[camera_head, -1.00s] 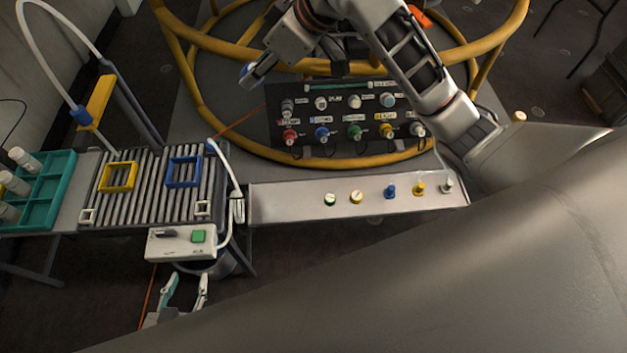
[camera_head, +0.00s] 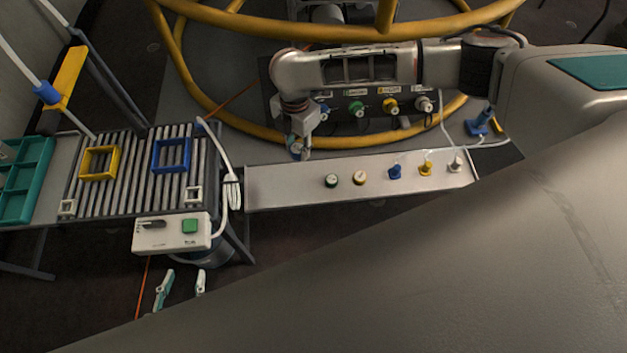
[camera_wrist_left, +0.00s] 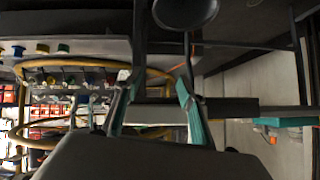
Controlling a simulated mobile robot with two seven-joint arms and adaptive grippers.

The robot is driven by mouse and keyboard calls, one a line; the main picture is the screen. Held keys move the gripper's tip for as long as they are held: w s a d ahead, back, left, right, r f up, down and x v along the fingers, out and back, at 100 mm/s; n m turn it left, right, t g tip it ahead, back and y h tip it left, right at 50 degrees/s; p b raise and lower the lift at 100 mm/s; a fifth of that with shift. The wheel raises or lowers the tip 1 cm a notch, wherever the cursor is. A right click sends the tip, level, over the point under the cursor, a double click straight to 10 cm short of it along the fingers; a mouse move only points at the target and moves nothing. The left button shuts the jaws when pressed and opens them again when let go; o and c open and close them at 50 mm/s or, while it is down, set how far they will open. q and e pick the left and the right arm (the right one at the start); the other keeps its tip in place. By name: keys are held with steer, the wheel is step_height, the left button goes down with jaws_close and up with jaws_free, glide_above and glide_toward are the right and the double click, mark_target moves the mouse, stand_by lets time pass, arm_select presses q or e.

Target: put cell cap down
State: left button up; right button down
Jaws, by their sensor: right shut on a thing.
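My right gripper (camera_head: 299,152) is low over the left part of the pale shelf (camera_head: 270,188), at its back edge. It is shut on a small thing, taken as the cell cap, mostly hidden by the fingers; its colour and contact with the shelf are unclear. To its right on the shelf stand a green-and-white cap (camera_head: 331,181), a yellow-and-white cap (camera_head: 359,179), a blue piece (camera_head: 395,172), a yellow piece (camera_head: 426,169) and a whitish piece (camera_head: 456,164). My left gripper (camera_head: 180,284) is open and empty below the control box; its parted fingers also show in the left wrist view (camera_wrist_left: 155,105).
A panel of coloured connectors (camera_head: 375,128) stands behind the shelf, partly hidden by my right arm. Yellow rails (camera_head: 225,116) curve around it. A slatted rack (camera_head: 130,190) with yellow and blue frames, a control box (camera_head: 172,235) and a green tray (camera_head: 48,180) lie left. The shelf's left part is bare.

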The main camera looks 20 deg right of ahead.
steer(key=b, duration=0.5)
glide_above(303, 186)
step_height(303, 186, down, 15)
steer(key=shift+s+r, duration=0.1)
steer(key=shift+s, duration=0.05)
steer(key=shift+f, duration=0.55)
step_height(303, 186, down, 5)
steer(key=shift+s+r+b, duration=0.1)
steer(key=shift+r+b, duration=0.1)
steer(key=shift+b, duration=0.85)
steer(key=shift+w+f, duration=0.2)
steer(key=shift+f, duration=0.05)
steer(key=shift+r, duration=0.15)
steer(key=c, duration=1.7)
jaws_free()
arm_select(q)
steer(key=d, duration=0.1)
steer(key=w+d+h, duration=0.1)
steer(key=d, duration=0.1)
steer(key=shift+d, duration=0.25)
arm_select(e)
steer(key=shift+o, duration=0.4)
